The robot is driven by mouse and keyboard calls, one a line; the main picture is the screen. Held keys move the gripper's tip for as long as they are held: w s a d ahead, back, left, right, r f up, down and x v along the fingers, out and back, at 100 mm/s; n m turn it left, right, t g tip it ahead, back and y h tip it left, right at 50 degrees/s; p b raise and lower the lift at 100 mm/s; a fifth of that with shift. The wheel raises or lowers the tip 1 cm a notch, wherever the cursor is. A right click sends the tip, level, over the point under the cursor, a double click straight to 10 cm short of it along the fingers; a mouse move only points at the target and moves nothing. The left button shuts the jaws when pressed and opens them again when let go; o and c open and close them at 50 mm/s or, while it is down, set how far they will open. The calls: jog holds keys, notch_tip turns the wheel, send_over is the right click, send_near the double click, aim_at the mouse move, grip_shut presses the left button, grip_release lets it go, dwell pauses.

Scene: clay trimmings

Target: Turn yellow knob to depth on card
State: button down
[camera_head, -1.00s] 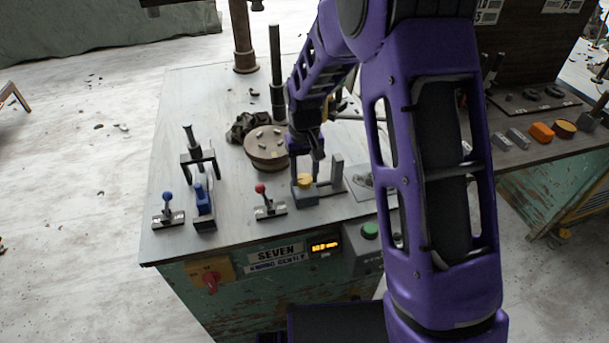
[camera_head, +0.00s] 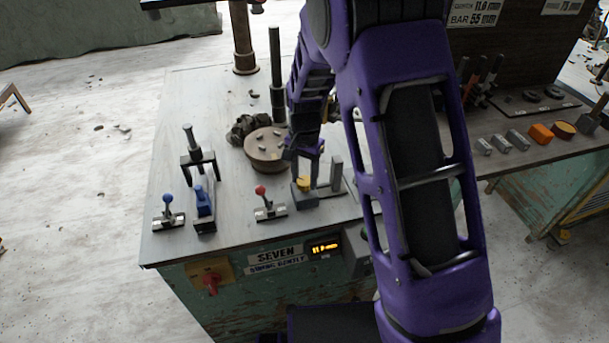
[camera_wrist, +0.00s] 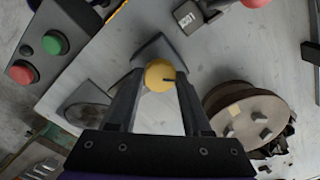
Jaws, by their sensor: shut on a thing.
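The yellow knob (camera_head: 304,184) sits on a small block on the worktop. It also shows in the wrist view (camera_wrist: 157,73), with a dark line on its top at the right. My gripper (camera_wrist: 160,84) points down over it, fingers shut on the knob from both sides. In the head view my gripper (camera_head: 306,178) partly covers it. The amber display (camera_head: 325,247) on the cabinet front is small and blurred; it seems to read about 11. The card (camera_head: 474,12) on the dark board seems to read 11.0 mm, with BAR 55 below.
A red-knobbed lever (camera_head: 261,190) stands just left of the yellow knob. A round wooden disc (camera_head: 266,150) lies behind. Green (camera_wrist: 55,43) and red (camera_wrist: 21,72) buttons are on a box nearby.

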aim_at(304, 180)
dwell(0.3)
jog(key=shift+c, duration=1.7)
grip_release()
notch_tip(304, 180, up, 17)
jog(key=p, duration=0.1)
jog(key=shift+r+p, duration=0.2)
jog(key=shift+p, duration=0.15)
